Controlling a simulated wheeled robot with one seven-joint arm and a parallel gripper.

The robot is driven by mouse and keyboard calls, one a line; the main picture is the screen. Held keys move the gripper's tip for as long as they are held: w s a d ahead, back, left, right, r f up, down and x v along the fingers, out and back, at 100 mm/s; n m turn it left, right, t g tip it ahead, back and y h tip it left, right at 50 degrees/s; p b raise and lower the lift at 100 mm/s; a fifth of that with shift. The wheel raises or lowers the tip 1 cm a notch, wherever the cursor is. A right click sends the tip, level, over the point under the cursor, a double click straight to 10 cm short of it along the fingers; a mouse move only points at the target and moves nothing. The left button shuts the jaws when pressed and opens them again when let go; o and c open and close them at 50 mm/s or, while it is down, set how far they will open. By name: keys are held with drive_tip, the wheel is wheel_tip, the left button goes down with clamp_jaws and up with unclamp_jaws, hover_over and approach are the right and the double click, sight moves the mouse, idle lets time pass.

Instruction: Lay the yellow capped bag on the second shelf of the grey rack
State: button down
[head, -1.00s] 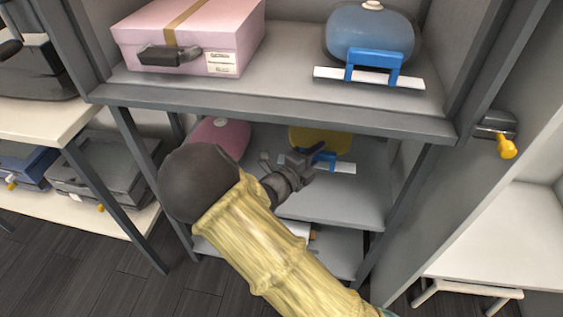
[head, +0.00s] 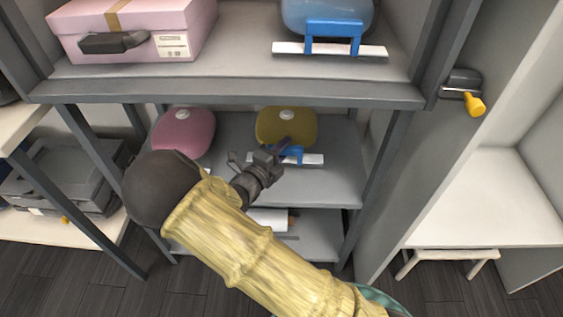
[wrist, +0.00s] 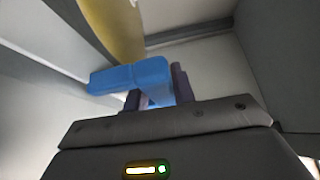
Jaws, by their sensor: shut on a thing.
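The yellow bag (head: 286,125) with a pale cap lies on the second shelf (head: 325,185) of the grey rack (head: 230,92), below the top shelf in view. Its blue handle (head: 291,155) is at the front, beside a white strip on the shelf edge side. My gripper (head: 277,152) reaches in from the front and is shut on the blue handle. In the wrist view the blue handle (wrist: 145,80) sits between my two dark fingers (wrist: 158,88), with the yellow body (wrist: 115,28) beyond it. Whether the bag's underside fully touches the shelf is hard to tell.
A pink bag (head: 184,131) lies left on the same shelf. Above are a pink case (head: 130,30) and a blue bag (head: 325,15). A lower shelf (head: 315,235) holds a white item. A side panel with a yellow-tipped fixture (head: 474,104) stands right.

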drive_tip(key=shift+r, duration=0.1)
wheel_tip(320, 180, down, 5)
drive_tip(key=shift+f+b, duration=0.1)
drive_tip(key=shift+b, duration=1.15)
drive_tip(key=c, duration=1.2)
unclamp_jaws()
drive_tip(key=shift+o, duration=0.2)
drive_tip(key=p+v, duration=0.3)
drive_tip(key=v, duration=0.9)
drive_tip(key=shift+p, duration=0.3)
